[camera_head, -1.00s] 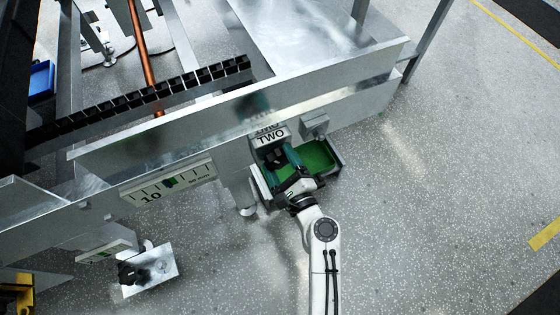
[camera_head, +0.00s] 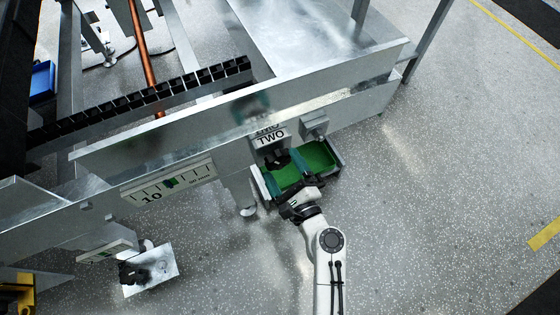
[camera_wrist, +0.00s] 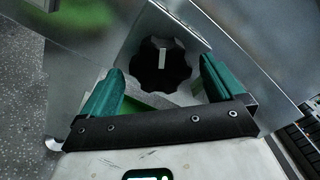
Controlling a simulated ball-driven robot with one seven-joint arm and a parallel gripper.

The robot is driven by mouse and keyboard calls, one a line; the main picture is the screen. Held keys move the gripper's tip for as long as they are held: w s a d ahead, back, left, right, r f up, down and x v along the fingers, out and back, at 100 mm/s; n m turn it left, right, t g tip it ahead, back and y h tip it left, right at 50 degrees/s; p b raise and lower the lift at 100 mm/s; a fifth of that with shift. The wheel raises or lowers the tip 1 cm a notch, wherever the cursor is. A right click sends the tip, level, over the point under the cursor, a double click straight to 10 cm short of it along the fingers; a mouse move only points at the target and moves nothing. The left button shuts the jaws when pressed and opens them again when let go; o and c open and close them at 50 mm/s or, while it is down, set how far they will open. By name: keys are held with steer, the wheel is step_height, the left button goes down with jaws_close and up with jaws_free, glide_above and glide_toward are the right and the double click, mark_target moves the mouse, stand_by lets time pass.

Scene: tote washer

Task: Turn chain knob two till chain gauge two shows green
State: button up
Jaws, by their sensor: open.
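The black lobed knob (camera_head: 277,158) sits under a plate marked TWO (camera_head: 270,138). In the wrist view the knob (camera_wrist: 160,65) faces me, its white line near upright. My gripper (camera_head: 294,182) is open, with its green fingers spread wide. In the wrist view my gripper (camera_wrist: 161,68) has one finger either side of the knob's outline, apart from it and in front.
A green-floored metal tray (camera_head: 318,157) lies beside and below the knob. A small metal box (camera_head: 315,125) is fixed above it. A second dark knob (camera_head: 130,272) on a metal plate stands at lower left. The speckled floor on the right is clear.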

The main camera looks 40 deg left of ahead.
steer(key=v, duration=0.8)
steer(key=shift+d+p, duration=0.3)
steer(key=shift+p, duration=0.1)
steer(key=shift+s, duration=0.15)
steer(key=s+d+f+n+g+h, duration=0.2)
steer(key=d+n+h, duration=0.35)
steer(key=d, duration=0.65)
steer(key=s+d+f+n+g+h, duration=0.2)
steer(key=d+f+n+h, duration=0.15)
steer(key=d+n, duration=0.6)
steer(key=s+d+r+m+g+h, duration=0.15)
steer(key=s+d+h, duration=0.3)
steer(key=d, duration=0.55)
steer(key=s+d+r+m+h, duration=0.1)
steer(key=s+d+r+h, duration=0.3)
steer(key=d, duration=0.6)
step_height(320, 180, up, 23)
steer(key=p, duration=2.4)
steer(key=shift+s+y, duration=0.35)
steer(key=shift+s, duration=0.05)
